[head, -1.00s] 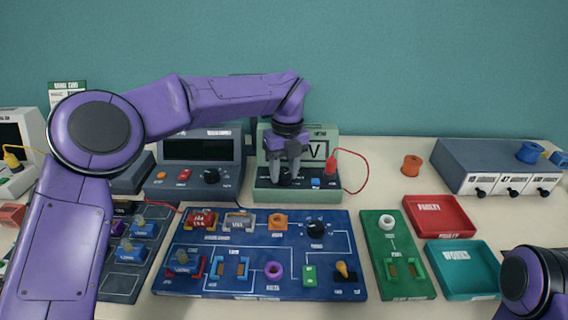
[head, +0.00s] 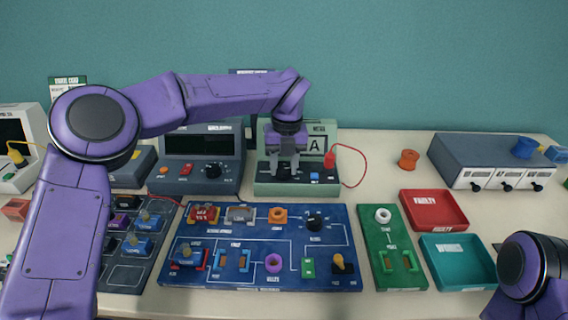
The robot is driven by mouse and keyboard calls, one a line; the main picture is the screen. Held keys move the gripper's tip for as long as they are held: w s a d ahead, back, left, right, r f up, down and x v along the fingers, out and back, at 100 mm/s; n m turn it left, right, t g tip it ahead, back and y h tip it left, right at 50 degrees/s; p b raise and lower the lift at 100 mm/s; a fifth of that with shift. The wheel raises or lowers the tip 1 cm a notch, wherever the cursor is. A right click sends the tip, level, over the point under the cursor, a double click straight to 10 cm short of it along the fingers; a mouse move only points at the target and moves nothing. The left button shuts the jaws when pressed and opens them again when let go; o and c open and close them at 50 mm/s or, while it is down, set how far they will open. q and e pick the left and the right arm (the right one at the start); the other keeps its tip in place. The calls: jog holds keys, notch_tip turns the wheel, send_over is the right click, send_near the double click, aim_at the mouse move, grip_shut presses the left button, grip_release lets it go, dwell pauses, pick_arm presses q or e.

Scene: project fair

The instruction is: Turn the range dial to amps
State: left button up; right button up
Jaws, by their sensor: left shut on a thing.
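The green meter (head: 262,186) stands at the back middle of the table. Its display (head: 315,146) reads "A". My left gripper (head: 284,172) reaches down in front of the meter and is shut on the range dial, which is mostly hidden behind the fingers. A blue button (head: 315,177) and a red plug (head: 329,160) with a red lead sit to the right of the fingers on the meter. My right arm shows only in part at the lower right corner; its gripper is out of view.
A dark grey bench unit (head: 230,174) with a black knob stands left of the meter. A blue circuit board (head: 262,290) lies in front. A green board (head: 410,283), red tray (head: 463,223) and teal tray (head: 488,278) lie to the right.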

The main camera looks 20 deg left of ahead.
aim_at(286, 168)
pick_arm(q)
jog(key=shift+w+r, duration=0.1)
jog(key=o, duration=1.1)
jog(key=shift+c, duration=0.2)
notch_tip(286, 168, up, 10)
jog(key=shift+d+r, duration=0.2)
jog(key=shift+r, duration=0.05)
jog(key=shift+w, duration=0.1)
